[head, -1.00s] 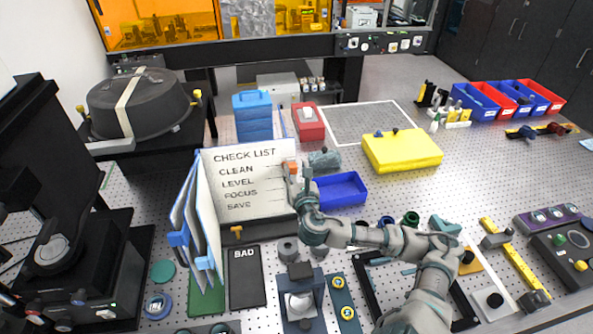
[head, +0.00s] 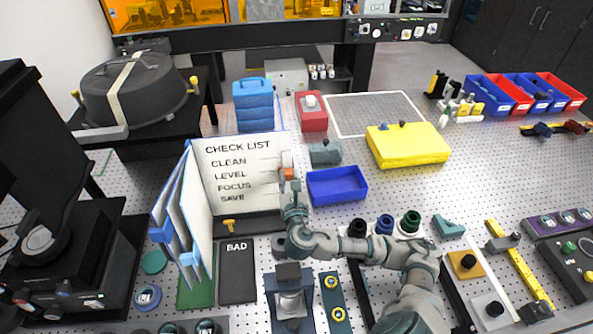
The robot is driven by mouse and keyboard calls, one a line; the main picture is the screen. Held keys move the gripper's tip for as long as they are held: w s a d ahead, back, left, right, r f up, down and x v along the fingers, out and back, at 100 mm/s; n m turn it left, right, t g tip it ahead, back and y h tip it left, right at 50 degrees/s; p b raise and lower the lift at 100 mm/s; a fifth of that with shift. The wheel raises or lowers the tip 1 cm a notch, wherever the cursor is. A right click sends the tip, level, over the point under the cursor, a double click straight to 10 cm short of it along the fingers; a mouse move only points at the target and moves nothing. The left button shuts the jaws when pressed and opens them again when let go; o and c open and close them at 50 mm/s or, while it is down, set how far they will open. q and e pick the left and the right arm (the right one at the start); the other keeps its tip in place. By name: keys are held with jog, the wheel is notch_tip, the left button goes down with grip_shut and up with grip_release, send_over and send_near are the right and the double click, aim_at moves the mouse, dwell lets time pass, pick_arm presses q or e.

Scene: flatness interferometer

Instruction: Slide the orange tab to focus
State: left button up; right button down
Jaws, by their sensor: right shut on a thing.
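The check list board (head: 237,172) stands upright with the words CLEAN, LEVEL, FOCUS and SAVE in a column. A small orange tab (head: 288,173) sits at its right edge, about level with the LEVEL row and above the FOCUS row. My right gripper (head: 290,182) comes up from below and is shut on the orange tab. Its fingers hide part of the tab and of the board's edge. My left gripper is not in view.
A blue tray (head: 338,196) lies close to the right of my gripper. A grey block (head: 325,152) and a yellow box (head: 408,157) lie behind it. Blue-edged panels (head: 172,222) fan out left of the board. A black BAD pad (head: 237,272) lies in front.

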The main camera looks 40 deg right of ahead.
jog(key=c, duration=1)
grip_release()
jog(key=shift+s+a+r, duration=0.1)
jog(key=shift+a+r, duration=0.1)
jog(key=shift+a, duration=0.15)
jog(key=shift+o, duration=0.2)
jog(key=shift+s+d+r, duration=0.1)
jog(key=shift+s, duration=0.1)
jog(key=shift+d, duration=0.1)
jog(key=shift+w+d, duration=0.15)
jog(key=shift+d+r, duration=0.1)
jog(key=shift+r, duration=0.2)
jog(key=r, duration=0.8)
jog(key=shift+a+r, duration=0.3)
jog(key=shift+r, duration=0.25)
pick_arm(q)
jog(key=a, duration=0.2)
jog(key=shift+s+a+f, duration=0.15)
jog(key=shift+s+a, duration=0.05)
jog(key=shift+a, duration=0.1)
pick_arm(e)
jog(key=shift+d, duration=0.1)
